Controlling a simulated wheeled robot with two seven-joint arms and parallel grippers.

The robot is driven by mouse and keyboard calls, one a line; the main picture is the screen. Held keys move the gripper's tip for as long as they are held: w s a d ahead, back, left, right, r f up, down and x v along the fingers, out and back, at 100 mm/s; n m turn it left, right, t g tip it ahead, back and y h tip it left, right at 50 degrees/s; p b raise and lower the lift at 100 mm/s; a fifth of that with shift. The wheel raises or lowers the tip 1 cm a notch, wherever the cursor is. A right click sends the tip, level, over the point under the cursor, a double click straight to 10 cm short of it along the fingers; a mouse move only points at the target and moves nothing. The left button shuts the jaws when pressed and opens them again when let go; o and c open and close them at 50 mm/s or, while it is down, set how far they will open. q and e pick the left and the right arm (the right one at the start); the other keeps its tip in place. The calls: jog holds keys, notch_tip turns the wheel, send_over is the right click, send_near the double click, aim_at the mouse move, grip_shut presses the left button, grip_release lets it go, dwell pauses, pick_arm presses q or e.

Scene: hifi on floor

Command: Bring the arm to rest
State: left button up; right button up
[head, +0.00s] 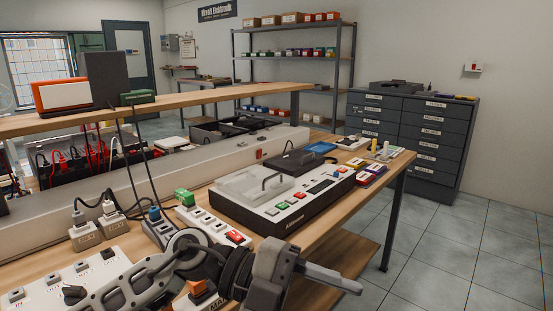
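My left arm comes in from the lower left, low over the front of the wooden workbench. I see nothing held at the tip. My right gripper is not in view.
The bench (335,215) holds a grey-lidded device (285,190) with coloured buttons, a white power strip (212,225), plugs and a white panel (95,278) near my arm. A drawer cabinet (410,130) stands behind. Tiled floor (450,240) at right is clear.

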pick_arm(q)
jog(key=w+a+f+n+t, duration=0.25)
jog(key=a+n+t, duration=0.25)
jog(key=n+t, duration=0.65)
jog(key=w+a+f+n+t, duration=0.2)
jog(key=w+a+n+t, duration=0.2)
jog(key=n+t, duration=0.75)
jog(key=s+a+f+n+g+y, duration=0.2)
jog(key=s+a+f+n+y, duration=0.1)
jog(key=f, duration=0.4)
jog(key=s+a+f+n+g+y, duration=0.3)
jog(key=s+a+f+y, duration=0.1)
jog(key=f, duration=0.4)
jog(key=s+a+f+n+g+y, duration=0.2)
jog(key=s+a+f+n+y, duration=0.1)
jog(key=s+f, duration=0.3)
notch_tip(320, 180, down, 2)
jog(key=shift+a+f+y, duration=0.25)
jog(key=shift+a+y, duration=0.45)
jog(key=shift+y, duration=0.2)
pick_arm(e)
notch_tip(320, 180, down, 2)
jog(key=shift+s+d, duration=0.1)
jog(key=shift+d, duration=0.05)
